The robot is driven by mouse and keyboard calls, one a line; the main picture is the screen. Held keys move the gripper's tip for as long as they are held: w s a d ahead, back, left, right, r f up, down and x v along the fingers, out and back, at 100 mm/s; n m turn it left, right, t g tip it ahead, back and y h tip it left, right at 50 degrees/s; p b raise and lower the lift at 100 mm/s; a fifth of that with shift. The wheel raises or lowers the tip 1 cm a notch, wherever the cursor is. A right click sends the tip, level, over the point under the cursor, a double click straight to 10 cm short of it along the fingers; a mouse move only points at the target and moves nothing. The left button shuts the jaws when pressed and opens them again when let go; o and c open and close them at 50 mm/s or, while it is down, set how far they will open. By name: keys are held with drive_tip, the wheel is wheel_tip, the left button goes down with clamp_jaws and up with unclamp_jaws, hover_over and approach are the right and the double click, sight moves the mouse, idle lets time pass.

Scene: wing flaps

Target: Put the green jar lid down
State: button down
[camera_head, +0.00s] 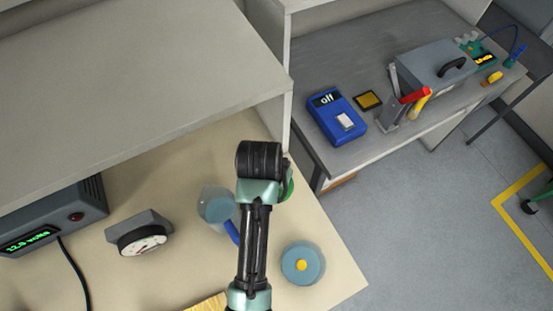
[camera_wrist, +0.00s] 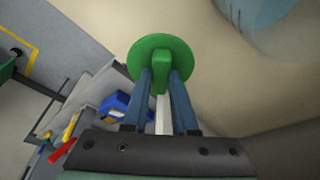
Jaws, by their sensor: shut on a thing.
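The green jar lid (camera_wrist: 163,57) is a round disc with a raised grip bar across it. In the wrist view my gripper (camera_wrist: 160,75) is shut on that bar, with one blue finger on each side. In the head view only a green sliver of the lid (camera_head: 289,186) shows beside my wrist, and my gripper's fingers are hidden behind my arm. The lid is over or near the beige bench top (camera_head: 335,278); I cannot tell its height. A clear jar with bluish contents (camera_head: 214,203) stands left of my arm, and part of it shows in the wrist view (camera_wrist: 262,15).
A dial gauge (camera_head: 141,238) and a voltage display box (camera_head: 48,222) are at left. A shelf (camera_head: 130,70) overhangs the bench. A grey side table (camera_head: 350,70) holds a blue device (camera_head: 336,116).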

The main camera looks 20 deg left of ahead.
drive_tip(key=shift+f, duration=3.4)
drive_tip(key=shift+f, duration=0.2)
drive_tip(key=c, duration=0.7)
unclamp_jaws()
drive_tip(key=shift+r, duration=0.15)
